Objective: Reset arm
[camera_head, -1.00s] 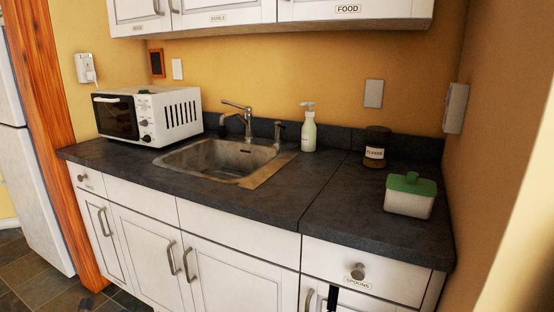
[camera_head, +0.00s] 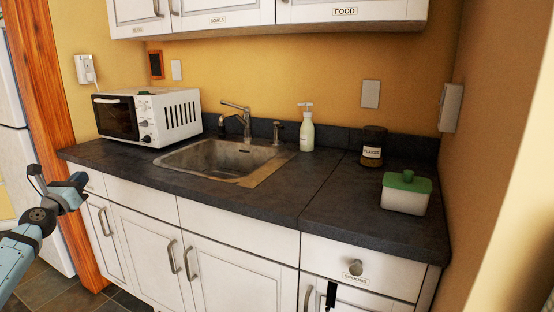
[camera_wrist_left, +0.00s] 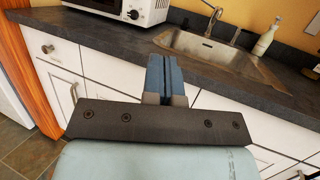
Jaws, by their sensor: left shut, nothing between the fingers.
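My left arm (camera_head: 22,245), light blue with dark joints, comes in from the left edge of the head view. My left gripper (camera_head: 80,180) is in front of the left end of the counter, beside the cabinet fronts and apart from them. In the left wrist view its two blue fingers (camera_wrist_left: 165,72) are together and empty, with the cabinet doors and counter edge behind them. My right gripper is not in view.
The dark counter (camera_head: 275,212) carries a white microwave (camera_head: 160,116), a sink (camera_head: 215,160), a soap bottle (camera_head: 306,133), a dark jar (camera_head: 373,148) and a green-lidded box (camera_head: 406,195). A narrow black thing (camera_head: 331,295) shows by the right cabinet handle; I cannot tell what it is.

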